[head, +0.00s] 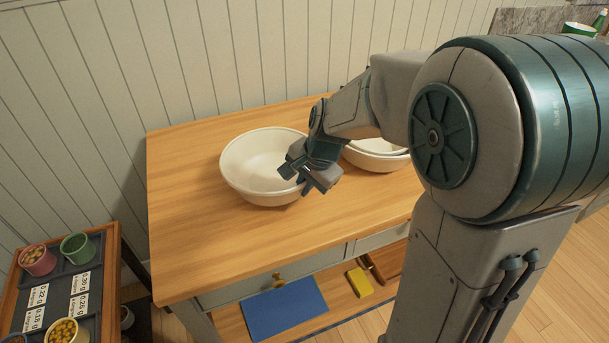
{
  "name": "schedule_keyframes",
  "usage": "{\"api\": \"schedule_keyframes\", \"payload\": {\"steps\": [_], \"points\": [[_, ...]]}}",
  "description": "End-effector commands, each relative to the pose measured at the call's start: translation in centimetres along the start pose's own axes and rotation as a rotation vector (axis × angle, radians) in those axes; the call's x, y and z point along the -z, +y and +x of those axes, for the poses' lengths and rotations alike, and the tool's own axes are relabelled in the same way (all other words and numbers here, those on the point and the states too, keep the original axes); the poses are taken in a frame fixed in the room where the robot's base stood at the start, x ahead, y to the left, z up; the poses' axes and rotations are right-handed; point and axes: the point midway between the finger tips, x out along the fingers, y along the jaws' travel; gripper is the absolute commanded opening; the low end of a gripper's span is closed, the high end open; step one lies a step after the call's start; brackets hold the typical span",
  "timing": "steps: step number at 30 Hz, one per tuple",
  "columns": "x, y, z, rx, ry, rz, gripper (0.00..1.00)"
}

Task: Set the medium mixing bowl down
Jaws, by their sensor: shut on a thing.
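A cream-white mixing bowl (249,163) is upright at the middle of the wooden table top (190,232). My gripper (311,185) is shut on the bowl's right rim. The fingertips and part of the rim are hidden by the gripper body. From this view I cannot tell whether the bowl's base touches the table or hangs slightly above it. More white bowls (377,160), seemingly stacked, stand to the right behind my arm, partly hidden by it. I cannot tell the sizes apart for certain.
The table is bare left of and in front of the bowl. A panelled wall (100,75) closes off the back. A low stand (100,290) with small cups is at the lower left. A blue board (284,308) and a yellow block (359,282) lie on the shelf below.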

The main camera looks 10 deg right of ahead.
Motion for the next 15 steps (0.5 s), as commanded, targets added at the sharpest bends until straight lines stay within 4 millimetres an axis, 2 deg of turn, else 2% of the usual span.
{"api": "schedule_keyframes", "payload": {"steps": [11,12,14,15], "points": [[0.15,-0.1,0.2,0.008,0.005,0.001,0.0],[0.05,0.1,0.36,0.002,0.001,0.001,0.11],[0.05,0.09,0.32,0.002,0.001,0.001,0.27],[0.05,0.09,0.32,0.002,0.001,0.001,0.27]]}}
